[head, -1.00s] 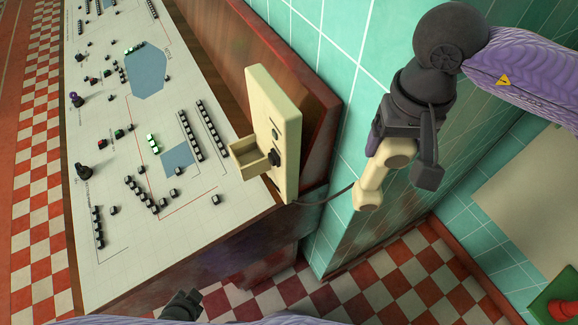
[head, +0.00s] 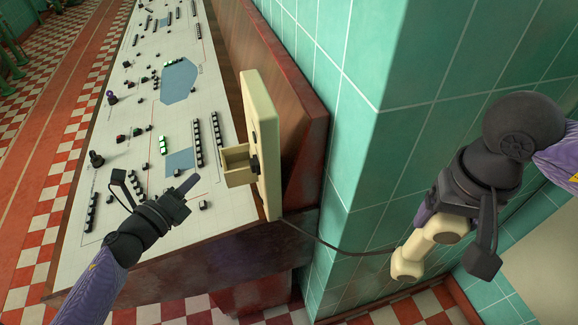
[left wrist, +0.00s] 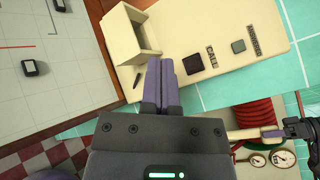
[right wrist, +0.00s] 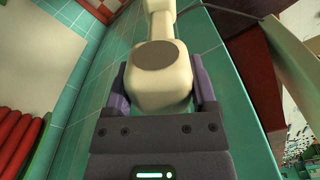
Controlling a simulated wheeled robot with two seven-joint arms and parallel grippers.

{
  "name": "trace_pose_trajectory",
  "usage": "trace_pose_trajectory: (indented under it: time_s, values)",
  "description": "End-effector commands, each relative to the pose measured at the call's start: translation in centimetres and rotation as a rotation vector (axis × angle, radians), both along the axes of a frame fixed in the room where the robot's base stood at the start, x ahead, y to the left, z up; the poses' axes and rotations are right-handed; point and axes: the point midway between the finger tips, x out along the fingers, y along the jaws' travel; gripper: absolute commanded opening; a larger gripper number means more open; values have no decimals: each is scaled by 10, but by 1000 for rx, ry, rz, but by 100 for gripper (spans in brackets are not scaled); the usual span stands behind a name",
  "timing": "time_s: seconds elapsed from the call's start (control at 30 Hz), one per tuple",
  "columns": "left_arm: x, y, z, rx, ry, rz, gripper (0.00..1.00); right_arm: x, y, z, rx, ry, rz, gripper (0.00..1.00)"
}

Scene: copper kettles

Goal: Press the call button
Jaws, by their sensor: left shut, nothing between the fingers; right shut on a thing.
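The cream intercom box (head: 262,130) stands at the end of the desk, with an open cradle (head: 238,165) on its side. In the left wrist view its face shows a dark square button (left wrist: 193,63) beside the word CALL, and a grey-green button (left wrist: 238,46) beside a second label. My left gripper (head: 190,184) is shut and empty, left of the box in the head view; its fingertips (left wrist: 161,62) appear near the cradle and dark button, and contact cannot be told. My right gripper (head: 455,225) is shut on the cream handset (head: 409,262), which also shows in the right wrist view (right wrist: 158,80).
A dark cord (head: 320,243) runs from the box toward the handset. The desk (head: 105,220) carries many small blocks and knobs. A teal tiled wall corner (head: 375,110) stands right of the box. Red hose and gauges (left wrist: 283,158) show in the left wrist view.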

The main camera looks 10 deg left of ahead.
Motion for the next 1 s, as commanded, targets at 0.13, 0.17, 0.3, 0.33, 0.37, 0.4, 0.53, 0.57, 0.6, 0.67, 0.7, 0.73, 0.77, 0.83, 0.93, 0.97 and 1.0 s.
trace_pose_trajectory:
  time_s: [0.13, 0.17, 0.3, 0.33, 0.37, 0.4, 0.53, 0.57, 0.6, 0.67, 0.7, 0.73, 0.77, 0.83, 0.93, 0.97, 1.0]
  values:
    - [0, -1, 0, -3, 1, 1, 0, 0, 0, 1, 0, -1, 0, 0]
    - [1, -1, 0, -4, 2, 1, 0, 0, 0, 1, 0, -1, 0, 0]
    - [8, -12, 1, -5, 1, 2, 0, 0, 0, 5, 0, -1, 0, 0]
    - [10, -16, 1, -6, 1, 1, 0, 0, 0, 6, 0, -1, 0, 0]
    - [12, -20, 1, -8, 0, 1, 0, 0, 0, 7, 0, -1, 0, 0]
    - [15, -25, 1, -8, 0, 2, 0, 0, 0, 8, 0, -1, 0, 0]
    - [26, -42, 1, -9, 2, 2, 0, 0, 0, 12, 0, -2, 0, 0]
    - [28, -46, 1, -8, 1, 1, 0, 0, 0, 12, 0, -2, 0, 0]
    - [31, -51, 1, -8, 3, 1, 0, 0, 0, 13, 0, -2, 0, 0]
    - [35, -57, 0, -7, 2, 2, 0, 0, 0, 13, 0, -2, 0, 0]
    - [37, -61, 0, -7, 1, 1, 0, 0, 0, 13, 0, -2, 0, 0]
    - [39, -64, 0, -8, 3, 1, 0, 0, 0, 13, 0, -2, 0, 0]
    - [41, -66, -1, -7, 3, 3, 0, 0, 0, 13, 0, -2, 0, 0]
    - [43, -71, 0, -7, 2, 2, 0, 0, 0, 13, 0, -2, 0, 0]
    - [45, -74, -1, -5, 3, 2, 0, 0, 0, 14, 0, -2, 0, 0]
    - [46, -75, -1, -5, 4, 2, 0, 0, 0, 14, 0, -2, 0, 0]
    - [46, -75, -1, -5, 4, 2, 0, 0, 0, 14, 0, -2, 0, 0]
